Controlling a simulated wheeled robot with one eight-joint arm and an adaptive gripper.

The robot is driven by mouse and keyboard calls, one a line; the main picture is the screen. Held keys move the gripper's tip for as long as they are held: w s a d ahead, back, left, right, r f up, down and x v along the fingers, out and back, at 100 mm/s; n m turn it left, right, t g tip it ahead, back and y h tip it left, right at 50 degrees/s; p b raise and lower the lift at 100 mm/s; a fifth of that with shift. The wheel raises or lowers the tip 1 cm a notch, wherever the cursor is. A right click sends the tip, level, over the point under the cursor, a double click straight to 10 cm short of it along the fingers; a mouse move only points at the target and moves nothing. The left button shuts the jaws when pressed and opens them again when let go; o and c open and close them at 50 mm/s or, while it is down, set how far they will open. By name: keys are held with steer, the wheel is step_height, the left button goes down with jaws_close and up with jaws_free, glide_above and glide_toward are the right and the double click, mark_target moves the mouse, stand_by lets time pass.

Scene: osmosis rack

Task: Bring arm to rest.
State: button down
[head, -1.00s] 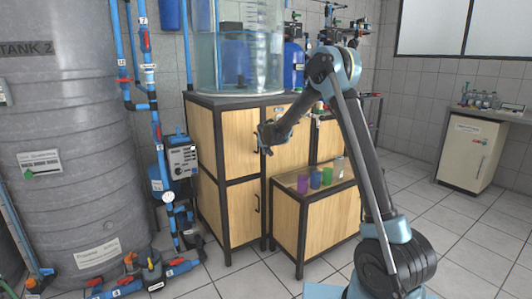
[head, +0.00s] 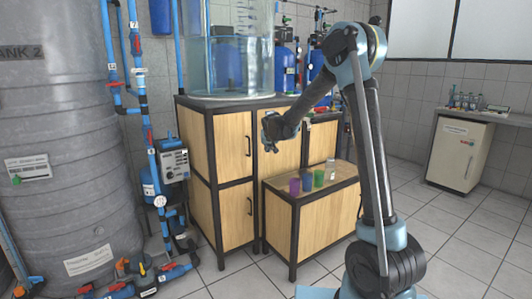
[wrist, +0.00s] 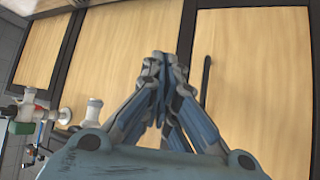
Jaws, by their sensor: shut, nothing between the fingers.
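My gripper (head: 269,132) hangs at the end of my bent arm, in front of the wooden cabinet (head: 232,143) in the head view. In the wrist view my gripper (wrist: 158,62) has its fingers together and nothing between them. It points toward the wooden doors, one of which has a dark handle (wrist: 206,80). Whether the fingertips touch a door cannot be told. My upper arm rises at the right of the head view and folds over at the elbow.
A low wooden cabinet (head: 316,231) carries several coloured cups (head: 307,181). A clear tank (head: 230,60) stands on the taller cabinet. A large grey tank (head: 65,160) and blue pipes (head: 135,75) stand at left. Tiled floor (head: 450,225) is open at right.

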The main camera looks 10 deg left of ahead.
steer(key=s+d+r+m+g+h, duration=0.1)
steer(key=s+d+r+g+h, duration=0.2)
steer(key=s+d, duration=2.1)
steer(key=s+d+f+g, duration=0.1)
steer(key=s+d+f, duration=0.2)
steer(key=s, duration=0.7)
steer(key=s+d+f+m+g, duration=0.1)
steer(key=s+d+f, duration=0.3)
steer(key=s, duration=0.6)
steer(key=s+d+f+g, duration=0.2)
steer(key=s+d+f, duration=0.2)
steer(key=s, duration=0.6)
steer(key=shift+d+f+m+y, duration=0.15)
steer(key=shift+d+m+y, duration=0.15)
steer(key=shift+d, duration=0.95)
